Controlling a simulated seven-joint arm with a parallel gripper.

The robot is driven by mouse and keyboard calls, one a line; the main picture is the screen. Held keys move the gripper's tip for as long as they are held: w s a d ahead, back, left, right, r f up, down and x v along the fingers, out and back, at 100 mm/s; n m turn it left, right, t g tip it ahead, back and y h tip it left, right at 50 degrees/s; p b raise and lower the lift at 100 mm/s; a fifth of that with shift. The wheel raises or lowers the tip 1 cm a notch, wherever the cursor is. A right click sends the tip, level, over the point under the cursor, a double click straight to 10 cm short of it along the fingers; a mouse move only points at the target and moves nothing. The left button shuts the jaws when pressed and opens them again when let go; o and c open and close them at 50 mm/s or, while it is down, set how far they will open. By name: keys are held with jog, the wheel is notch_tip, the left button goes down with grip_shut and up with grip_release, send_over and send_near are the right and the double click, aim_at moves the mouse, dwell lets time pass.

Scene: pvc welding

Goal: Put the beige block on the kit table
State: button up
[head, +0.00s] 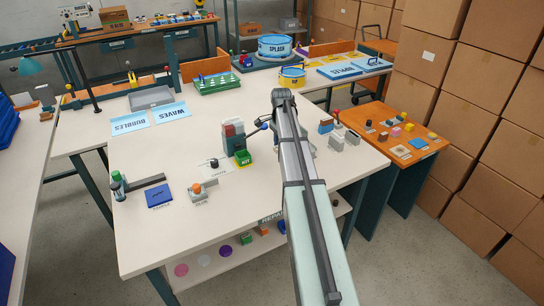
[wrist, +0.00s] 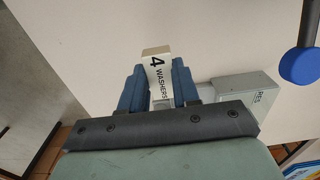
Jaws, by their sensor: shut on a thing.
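My gripper (wrist: 158,85) has its blue fingers shut on a beige block (wrist: 157,66), marked "4 WASHERS", in the wrist view. The block's far end sticks out between the fingertips. Pale worktop lies beyond it; I cannot tell whether the block touches the top. In the head view my arm hides the block and the fingertips. An orange-topped table (head: 376,143) stands at the right of the white worktop (head: 170,245) and carries several small coloured pieces. I see no label that names it the kit table.
A grey block (wrist: 245,95) lies right beside my gripper, and a blue knob (wrist: 299,66) is at the upper right. Stacked cartons (head: 470,125) wall the right side. The worktop's front left is mostly clear.

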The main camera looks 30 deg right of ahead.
jog(key=shift+f, duration=3.4)
jog(key=shift+f, duration=0.15)
jog(key=o, duration=1)
notch_tip(320, 180, up, 12)
jog(key=shift+r, duration=0.15)
